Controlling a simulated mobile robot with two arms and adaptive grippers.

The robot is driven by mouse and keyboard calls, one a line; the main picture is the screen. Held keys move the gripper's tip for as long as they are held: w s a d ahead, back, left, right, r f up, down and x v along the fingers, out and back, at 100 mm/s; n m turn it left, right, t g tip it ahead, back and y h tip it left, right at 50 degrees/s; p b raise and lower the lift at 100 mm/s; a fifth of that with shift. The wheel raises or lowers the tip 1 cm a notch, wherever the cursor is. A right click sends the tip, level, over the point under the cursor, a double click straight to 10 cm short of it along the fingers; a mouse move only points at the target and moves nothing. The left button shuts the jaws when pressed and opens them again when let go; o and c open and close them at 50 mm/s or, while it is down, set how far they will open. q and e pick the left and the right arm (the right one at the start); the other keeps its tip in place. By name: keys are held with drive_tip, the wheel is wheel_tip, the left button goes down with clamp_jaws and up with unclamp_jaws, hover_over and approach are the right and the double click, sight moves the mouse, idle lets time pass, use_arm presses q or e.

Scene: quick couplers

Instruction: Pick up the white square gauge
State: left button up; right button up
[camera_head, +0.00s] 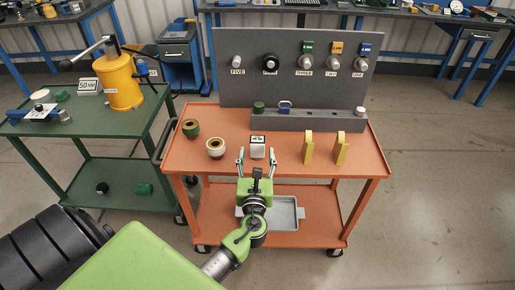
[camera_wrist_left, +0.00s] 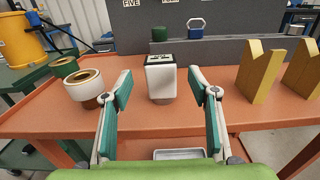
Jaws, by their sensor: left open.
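The white square gauge (camera_head: 257,148) stands upright on the orange cart's top, near its front middle. It has a dark-framed face on top and a brownish base under its white body, seen in the left wrist view (camera_wrist_left: 161,82). My left gripper (camera_head: 257,156) is open in front of the gauge, at the cart's front edge. In the left wrist view its two fingers stand to the left and right of the gauge, with gaps on both sides and nothing held. My right gripper is not in view.
A white-topped ring (camera_head: 216,148) and a green ring (camera_head: 191,128) stand left of the gauge. Two yellow notched blocks (camera_head: 308,148) (camera_head: 340,148) stand right. A grey ledge (camera_head: 320,123) and pegboard (camera_head: 290,80) rise behind. A green cart (camera_head: 60,140) is at left.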

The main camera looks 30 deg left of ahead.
sight(257, 145)
use_arm(q)
drive_tip(key=x, duration=0.5)
drive_tip(key=shift+w+p, duration=0.1)
drive_tip(key=shift+p, duration=0.25)
drive_tip(key=c, duration=1.5)
drive_tip(key=shift+r, duration=0.1)
drive_tip(key=shift+r, duration=0.15)
